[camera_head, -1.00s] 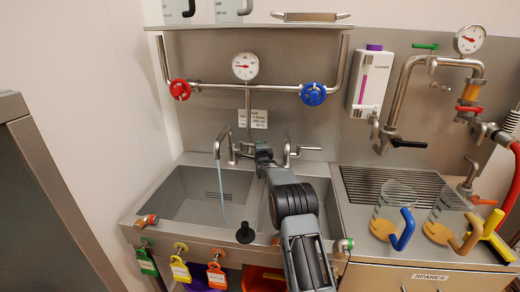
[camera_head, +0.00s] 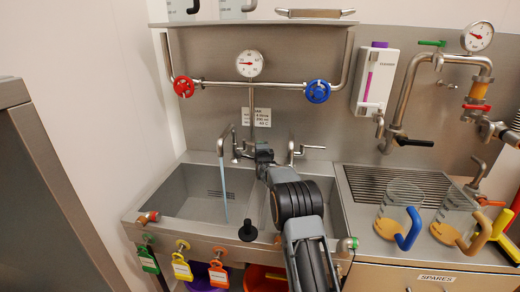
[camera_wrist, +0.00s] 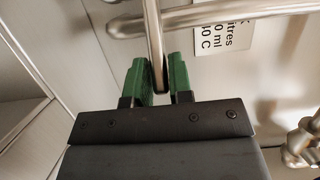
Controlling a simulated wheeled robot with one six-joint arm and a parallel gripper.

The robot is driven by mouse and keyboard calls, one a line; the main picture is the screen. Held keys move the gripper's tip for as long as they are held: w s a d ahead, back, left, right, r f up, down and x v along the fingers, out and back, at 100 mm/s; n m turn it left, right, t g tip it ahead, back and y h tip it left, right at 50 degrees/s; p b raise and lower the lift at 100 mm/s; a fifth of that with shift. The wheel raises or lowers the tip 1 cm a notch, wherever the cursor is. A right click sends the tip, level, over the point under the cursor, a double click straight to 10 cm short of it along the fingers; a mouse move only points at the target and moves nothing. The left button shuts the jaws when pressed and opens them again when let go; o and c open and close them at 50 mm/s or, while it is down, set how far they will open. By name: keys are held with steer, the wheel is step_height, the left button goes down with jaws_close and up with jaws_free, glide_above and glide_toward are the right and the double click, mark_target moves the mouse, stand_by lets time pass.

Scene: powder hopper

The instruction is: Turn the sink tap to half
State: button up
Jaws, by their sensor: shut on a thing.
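The sink tap has a metal spout (camera_head: 222,145) over the left basin, and a thin bluish stream of water (camera_head: 224,190) runs down from it. In the wrist view, my gripper (camera_wrist: 161,78) has its green fingers on both sides of a slim metal tap lever (camera_wrist: 154,45), near the lever's end, and is shut on it. In the head view, my gripper (camera_head: 256,152) is at the tap just right of the spout. My arm hides part of the tap there.
The double sink (camera_head: 190,190) lies below. A second tap (camera_head: 297,150) stands close on the right. Red (camera_head: 184,87) and blue (camera_head: 317,91) valve wheels and a gauge (camera_head: 249,64) are above. Jugs (camera_head: 398,210) stand on the right counter.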

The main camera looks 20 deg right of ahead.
steer(key=shift+a+f, duration=0.1)
steer(key=shift+a, duration=0.05)
steer(key=shift+s+a+b, duration=0.25)
steer(key=shift+a+b, duration=0.15)
steer(key=shift+a, duration=0.1)
steer(key=shift+s+a+b, duration=0.2)
steer(key=shift+a+b, duration=0.15)
steer(key=shift+a, duration=0.15)
steer(key=o, duration=0.8)
steer(key=s+a+b, duration=0.1)
steer(key=s+b, duration=0.1)
steer(key=s+a+b, duration=0.2)
steer(key=s, duration=0.1)
steer(key=s+a+b, duration=0.1)
steer(key=s+b, duration=0.1)
steer(key=shift+s+a, duration=0.15)
steer(key=shift+s, duration=0.25)
